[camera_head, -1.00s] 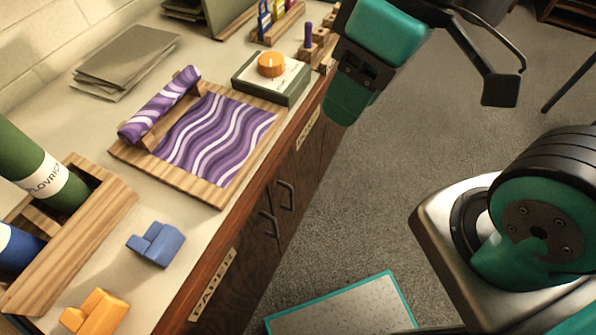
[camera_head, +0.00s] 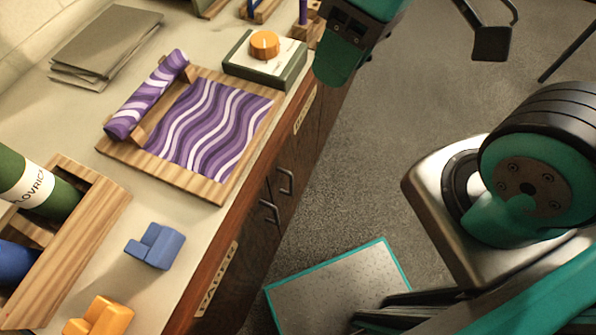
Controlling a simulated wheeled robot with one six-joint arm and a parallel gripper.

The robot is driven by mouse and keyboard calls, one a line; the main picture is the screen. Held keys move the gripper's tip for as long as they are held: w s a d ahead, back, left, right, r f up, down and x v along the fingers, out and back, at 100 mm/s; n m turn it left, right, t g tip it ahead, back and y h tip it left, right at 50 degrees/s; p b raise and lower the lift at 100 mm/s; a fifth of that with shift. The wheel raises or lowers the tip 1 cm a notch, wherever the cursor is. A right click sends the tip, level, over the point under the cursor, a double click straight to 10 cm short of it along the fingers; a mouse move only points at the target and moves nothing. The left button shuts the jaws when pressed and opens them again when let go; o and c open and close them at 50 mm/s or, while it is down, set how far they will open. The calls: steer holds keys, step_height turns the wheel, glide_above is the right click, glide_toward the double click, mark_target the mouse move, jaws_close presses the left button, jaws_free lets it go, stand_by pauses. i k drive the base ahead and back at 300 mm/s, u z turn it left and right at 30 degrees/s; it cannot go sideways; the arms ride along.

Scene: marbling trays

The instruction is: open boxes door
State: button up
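The cabinet under the counter has dark wooden doors with two dark bar handles, a nearer one (camera_head: 269,211) and a farther one (camera_head: 286,181). The doors look shut. A nearer label plate (camera_head: 217,278) and a farther label plate (camera_head: 305,110) sit on the cabinet front. Their lettering is too small and slanted to read surely, so I cannot tell which door is the boxes door. Teal and dark parts show at the top and lower right. I cannot make out my gripper's fingertips or whether they hold anything. Nothing visibly touches the handles.
On the counter are a purple marbled tray (camera_head: 222,192), a timer box (camera_head: 262,70) with an orange knob, a blue block (camera_head: 155,246), an orange block (camera_head: 99,317) and a wooden rack (camera_head: 75,250). A teal-edged mat (camera_head: 340,290) lies on grey floor.

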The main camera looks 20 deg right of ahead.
mark_target(289, 175)
steer(key=k, duration=0.95)
steer(key=z, duration=0.8)
steer(key=i, duration=0.3)
steer(key=u, duration=0.55)
